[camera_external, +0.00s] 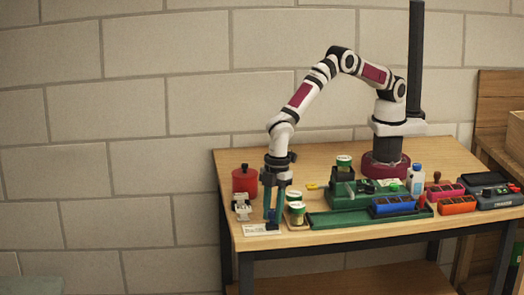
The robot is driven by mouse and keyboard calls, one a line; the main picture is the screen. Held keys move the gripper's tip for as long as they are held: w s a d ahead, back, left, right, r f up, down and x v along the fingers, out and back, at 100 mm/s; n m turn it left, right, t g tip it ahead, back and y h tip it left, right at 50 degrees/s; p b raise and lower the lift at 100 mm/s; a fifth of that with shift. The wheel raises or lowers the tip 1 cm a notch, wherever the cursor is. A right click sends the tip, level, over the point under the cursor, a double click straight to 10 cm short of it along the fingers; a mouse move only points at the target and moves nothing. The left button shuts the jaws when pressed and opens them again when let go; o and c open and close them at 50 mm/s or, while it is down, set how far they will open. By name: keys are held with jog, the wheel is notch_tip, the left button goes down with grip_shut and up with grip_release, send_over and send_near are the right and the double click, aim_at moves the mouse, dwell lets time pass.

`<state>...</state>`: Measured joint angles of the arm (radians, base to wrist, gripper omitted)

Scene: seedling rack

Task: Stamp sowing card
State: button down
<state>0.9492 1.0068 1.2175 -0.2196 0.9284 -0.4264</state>
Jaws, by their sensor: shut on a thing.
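The sowing card (262,229) is a pale, flat card with faint dark marks, lying near the table's front left corner. My gripper (273,214) points straight down just above and behind the card's right part. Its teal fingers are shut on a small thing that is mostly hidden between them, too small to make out. I cannot tell whether that thing touches the card. A brown-knobbed handle (437,177), like that of a stamp, stands behind the pink tray at the right.
A red lidded pot (245,180) and a small white device (241,207) stand left of my gripper. A labelled jar (296,213) stands close on its right. A green tray (340,218), a blue tray (393,204) and an orange tray (457,205) fill the right side.

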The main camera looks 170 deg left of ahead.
notch_tip(320, 180, up, 7)
jog(key=shift+f, duration=0.1)
dwell(0.5)
jog(key=shift+a, duration=0.1)
jog(key=w+a+r+n, duration=0.2)
jog(key=w+a+r, duration=0.25)
jog(key=a, duration=0.55)
jog(key=w+a+r+n, duration=0.2)
jog(key=w+a+r, duration=0.3)
jog(key=a, duration=0.4)
jog(key=s+a+r+n, duration=0.1)
jog(key=s+a+r, duration=0.1)
jog(key=a, duration=0.6)
jog(key=s+a+r+n, duration=0.2)
jog(key=a+r, duration=0.2)
jog(key=a, duration=0.4)
jog(key=s+a+r+n+y, duration=0.1)
jog(key=a+r, duration=0.3)
jog(key=a, duration=0.4)
jog(key=shift+s+a+n, duration=0.15)
jog(key=shift+s+n, duration=0.35)
jog(key=shift+s, duration=0.35)
